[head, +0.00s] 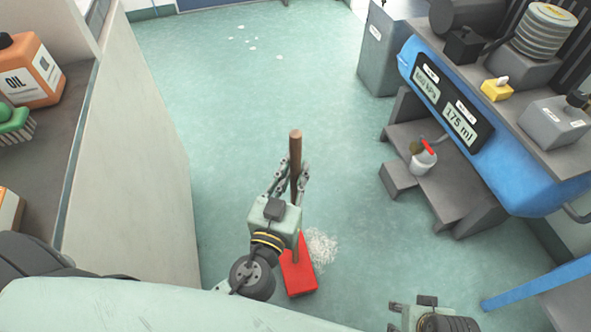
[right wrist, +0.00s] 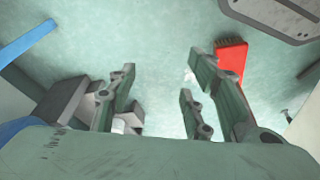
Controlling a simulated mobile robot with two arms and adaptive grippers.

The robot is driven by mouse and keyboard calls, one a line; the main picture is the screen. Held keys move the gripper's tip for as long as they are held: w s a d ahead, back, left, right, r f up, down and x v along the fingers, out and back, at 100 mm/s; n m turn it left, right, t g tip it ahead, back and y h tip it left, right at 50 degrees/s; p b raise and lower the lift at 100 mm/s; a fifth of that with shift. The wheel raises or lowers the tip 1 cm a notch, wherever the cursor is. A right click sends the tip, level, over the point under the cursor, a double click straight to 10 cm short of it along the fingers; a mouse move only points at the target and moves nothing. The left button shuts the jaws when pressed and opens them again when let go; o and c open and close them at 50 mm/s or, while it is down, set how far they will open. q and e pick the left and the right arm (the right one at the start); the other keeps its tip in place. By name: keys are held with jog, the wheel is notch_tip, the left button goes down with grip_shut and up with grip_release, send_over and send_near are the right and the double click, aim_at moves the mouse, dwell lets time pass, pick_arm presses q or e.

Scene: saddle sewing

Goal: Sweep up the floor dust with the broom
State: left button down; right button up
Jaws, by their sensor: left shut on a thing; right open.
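The broom has a brown handle (head: 295,150) standing near upright and a red head (head: 299,274) low at the floor. My left gripper (head: 291,185) is shut on the handle. A pile of whitish dust (head: 321,246) lies on the floor right beside the red head. Several smaller pale specks (head: 253,48) lie on the far floor. My right gripper (head: 394,317) is at the bottom edge in the head view, apart from the broom. In the right wrist view its fingers (right wrist: 160,80) are spread and empty, with the red broom head (right wrist: 231,60) beyond them.
A counter (head: 70,140) with an orange oil can (head: 32,75) and a green brush (head: 14,118) stands at left. A blue machine (head: 480,130) with grey steps (head: 440,190) and a white pot (head: 423,163) stands at right.

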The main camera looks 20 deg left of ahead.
pick_arm(q)
jog(key=shift+f+b, duration=0.25)
jog(key=shift+b, duration=0.25)
pick_arm(e)
jog(key=shift+w+v, duration=0.15)
jog(key=shift+v, duration=0.75)
jog(key=shift+w+v, duration=0.1)
jog(key=shift+v, duration=0.8)
pick_arm(q)
jog(key=shift+f+b, duration=0.4)
jog(key=shift+b, duration=0.1)
pick_arm(e)
jog(key=shift+v, duration=1.75)
jog(key=shift+d+r, duration=0.1)
pick_arm(q)
jog(key=w+d+b, duration=0.3)
jog(key=w+d, duration=0.2)
jog(key=d, duration=0.3)
jog(key=shift+w+d, duration=0.35)
jog(key=shift+d, duration=0.05)
pick_arm(e)
jog(key=shift+w+a+t, duration=0.3)
jog(key=shift+w+t, duration=0.3)
jog(key=shift+w, duration=0.3)
jog(key=shift+w+a+t, duration=0.25)
jog(key=shift+w+t, duration=0.35)
jog(key=shift+w, duration=0.3)
